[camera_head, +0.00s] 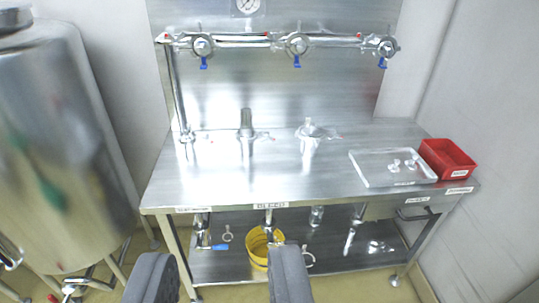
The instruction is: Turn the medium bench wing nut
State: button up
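My gripper (221,276) shows at the bottom of the view as two dark padded fingers set wide apart. It is open with nothing between the fingers, in front of the steel bench (215,180) and apart from it. Several metal fittings stand along the back of the bench top: a pipe end at the left (187,135), a middle fitting (246,124) and a right fitting (309,132). Small wing-like parts seem to stick out beside them. They are too small to tell which is the medium wing nut or how it is turned.
A clear tray (372,180) with small metal parts and a red bin (447,159) sit at the bench's right. A pipe with blue-handled valves (297,45) runs above. A yellow bucket (258,250) stands on the lower shelf. A steel tank (60,140) stands left.

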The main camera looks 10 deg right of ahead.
aim_at(267, 137)
jog(key=z, duration=0.45)
jog(key=i, duration=1.35)
jog(key=z, duration=0.1)
